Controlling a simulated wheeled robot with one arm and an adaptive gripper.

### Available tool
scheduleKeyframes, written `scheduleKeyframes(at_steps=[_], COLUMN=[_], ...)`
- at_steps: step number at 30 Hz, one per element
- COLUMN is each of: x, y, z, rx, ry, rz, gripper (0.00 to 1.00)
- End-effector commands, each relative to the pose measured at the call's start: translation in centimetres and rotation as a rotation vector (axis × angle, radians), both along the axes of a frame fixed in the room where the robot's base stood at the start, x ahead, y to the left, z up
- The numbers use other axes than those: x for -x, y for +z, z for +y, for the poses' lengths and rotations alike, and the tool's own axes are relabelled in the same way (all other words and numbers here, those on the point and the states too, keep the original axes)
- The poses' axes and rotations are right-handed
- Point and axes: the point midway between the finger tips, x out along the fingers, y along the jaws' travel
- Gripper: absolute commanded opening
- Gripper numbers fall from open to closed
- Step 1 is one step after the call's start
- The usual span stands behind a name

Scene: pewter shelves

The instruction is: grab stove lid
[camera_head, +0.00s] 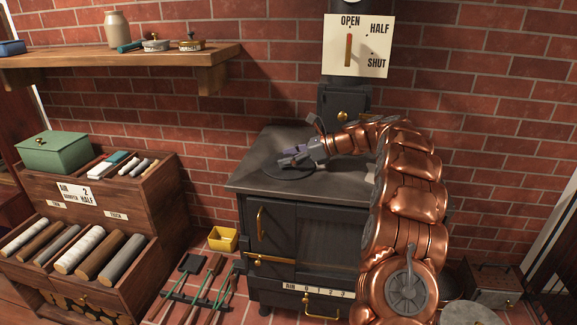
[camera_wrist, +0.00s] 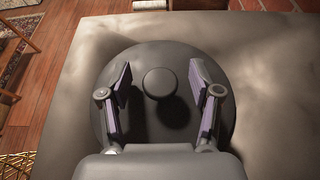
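The stove lid (camera_wrist: 165,55) is a dark grey round disc on the stove top. Its round knob (camera_wrist: 159,83) stands up near its middle in the wrist view. In the head view the lid (camera_head: 284,175) shows only in part below my gripper. My gripper (camera_head: 284,161) is low over the lid. In the wrist view my gripper (camera_wrist: 158,82) is open, with one purple-padded finger on each side of the knob and a gap on both sides. The black stove (camera_head: 320,215) stands against the brick wall.
A wooden shelf (camera_head: 110,62) with jars is at upper left. A wooden cabinet (camera_head: 145,215) with logs and a green box (camera_head: 55,152) stands left of the stove. Tools (camera_head: 195,285) and a yellow bin (camera_head: 222,239) are on the floor. The stovepipe (camera_head: 343,101) rises behind the stove.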

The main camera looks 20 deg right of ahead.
Motion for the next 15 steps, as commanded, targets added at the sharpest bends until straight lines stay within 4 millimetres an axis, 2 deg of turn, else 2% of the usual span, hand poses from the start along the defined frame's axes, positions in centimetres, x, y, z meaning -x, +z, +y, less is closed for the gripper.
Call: scheduleKeyframes(at_steps=[2, 15], x=[0.00, -0.01], y=[-0.01, 0.02], z=[0.00, -0.02], rx=[0.000, 0.000], ry=[0.000, -0.001], rz=[0.000, 0.000], gripper=[0.54, 0.08])
